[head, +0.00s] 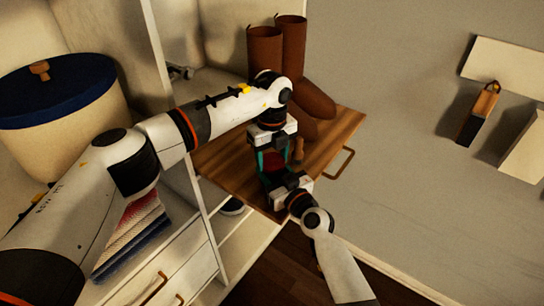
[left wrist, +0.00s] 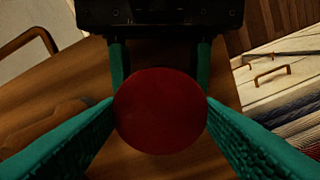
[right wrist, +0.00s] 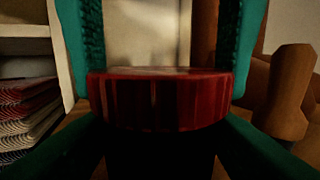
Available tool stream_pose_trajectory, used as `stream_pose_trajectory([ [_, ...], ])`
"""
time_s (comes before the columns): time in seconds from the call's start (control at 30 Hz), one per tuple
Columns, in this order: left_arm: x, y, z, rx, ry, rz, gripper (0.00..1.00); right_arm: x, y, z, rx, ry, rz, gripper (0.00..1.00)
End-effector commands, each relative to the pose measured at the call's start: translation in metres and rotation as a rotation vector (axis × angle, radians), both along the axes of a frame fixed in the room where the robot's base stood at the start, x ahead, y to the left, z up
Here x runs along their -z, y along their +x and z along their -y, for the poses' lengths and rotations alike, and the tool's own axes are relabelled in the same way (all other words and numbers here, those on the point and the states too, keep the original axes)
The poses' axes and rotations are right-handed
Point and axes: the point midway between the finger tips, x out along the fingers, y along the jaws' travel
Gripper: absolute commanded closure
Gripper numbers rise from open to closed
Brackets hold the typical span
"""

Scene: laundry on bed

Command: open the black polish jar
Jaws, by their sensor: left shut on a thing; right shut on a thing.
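The polish jar has a red ribbed lid (right wrist: 160,98) and a black body (right wrist: 160,150), upright in the right wrist view. In the left wrist view the lid (left wrist: 160,112) is a round red disc from above. My left gripper (head: 272,156) comes down from above, its teal fingers shut on the red lid from both sides. My right gripper (head: 275,179) comes in from the side, low, shut on the black body, which is dark and mostly hidden. The lid sits on the body; I see no gap between them.
The jar is over a wooden board (head: 335,138) with a metal handle (head: 341,164). Brown boots (head: 265,50) stand close behind it. A shelf unit with folded striped cloth (head: 135,235) and a lidded basket (head: 60,95) are at the left. Open floor lies to the right.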

Motion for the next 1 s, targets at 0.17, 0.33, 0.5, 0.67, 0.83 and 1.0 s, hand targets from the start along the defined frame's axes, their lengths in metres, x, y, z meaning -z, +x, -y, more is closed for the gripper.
stream_pose_trajectory([
  [0.17,-0.007,0.000,0.000,0.000,-0.001,0.001,0.69,0.001,0.000,0.000,0.000,-0.001,-0.002,1.00],
  [0.33,-0.013,0.000,0.000,-0.001,0.000,0.000,0.69,0.001,0.000,0.000,0.000,-0.001,-0.002,1.00],
  [0.5,-0.018,0.000,0.000,-0.001,-0.001,0.001,0.69,0.001,0.000,0.000,0.000,-0.001,-0.002,1.00],
  [0.67,-0.020,0.000,0.000,0.000,0.000,0.000,0.69,0.001,0.000,0.000,0.000,-0.001,-0.002,1.00],
  [0.83,-0.020,0.000,0.000,0.000,0.000,0.000,0.69,0.001,0.000,0.000,0.000,-0.001,-0.002,1.00],
  [1.0,-0.027,0.001,0.000,0.000,-0.001,0.003,0.69,0.001,0.000,0.000,0.000,-0.001,-0.002,1.00],
])
